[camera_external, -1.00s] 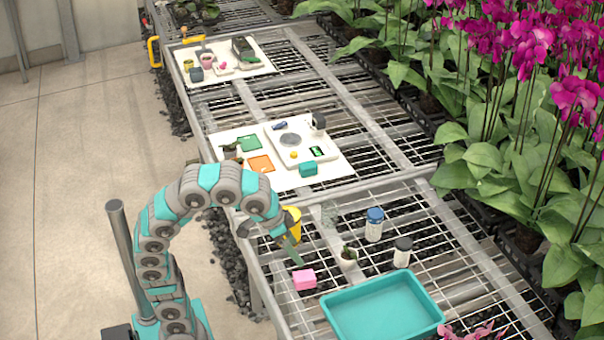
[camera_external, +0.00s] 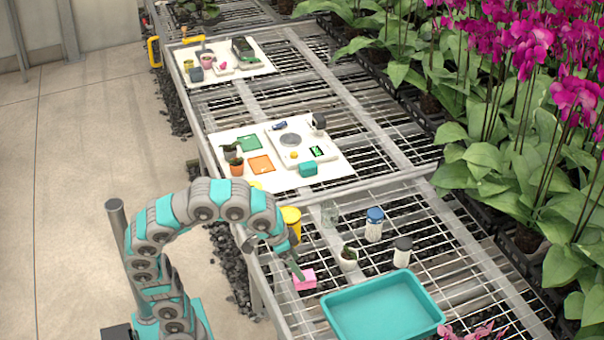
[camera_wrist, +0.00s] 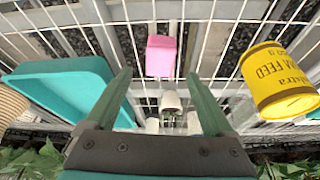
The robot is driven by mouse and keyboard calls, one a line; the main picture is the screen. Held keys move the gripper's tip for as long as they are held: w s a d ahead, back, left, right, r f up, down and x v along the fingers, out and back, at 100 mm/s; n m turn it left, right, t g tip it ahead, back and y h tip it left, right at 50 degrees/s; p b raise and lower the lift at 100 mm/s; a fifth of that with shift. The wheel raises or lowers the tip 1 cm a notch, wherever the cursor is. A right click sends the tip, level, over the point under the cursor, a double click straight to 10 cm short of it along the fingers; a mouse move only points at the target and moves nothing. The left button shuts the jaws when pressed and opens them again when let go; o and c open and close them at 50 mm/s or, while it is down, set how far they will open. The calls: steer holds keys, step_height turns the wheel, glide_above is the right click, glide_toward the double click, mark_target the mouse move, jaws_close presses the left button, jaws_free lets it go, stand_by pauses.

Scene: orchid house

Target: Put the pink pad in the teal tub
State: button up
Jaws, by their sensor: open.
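The pink pad (camera_external: 304,281) is a small block lying on the wire bench, left of the teal tub. It also shows in the wrist view (camera_wrist: 161,55), beyond and between my fingertips. The teal tub (camera_external: 330,312) is a wide, shallow, empty tray on the bench; in the wrist view its side (camera_wrist: 70,85) is at the left. My gripper (camera_external: 299,274) is above and close to the pad, fingers pointing down. In the wrist view my gripper (camera_wrist: 158,78) has its green fingers apart with nothing held. Whether a finger touches the pad I cannot tell.
A yellow feed tub (camera_wrist: 283,82) stands close by, partly behind my arm in the external view (camera_external: 291,221). A small white plant pot (camera_external: 348,263), a blue-lidded jar (camera_external: 374,226) and a dark-lidded jar (camera_external: 402,252) stand behind the teal tub. Orchids line the right side.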

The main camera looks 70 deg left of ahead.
steer(key=x, duration=0.6)
steer(key=shift+w+f, duration=0.1)
steer(key=shift+f, duration=0.1)
jaws_close()
stand_by(0.6)
steer(key=shift+r, duration=0.15)
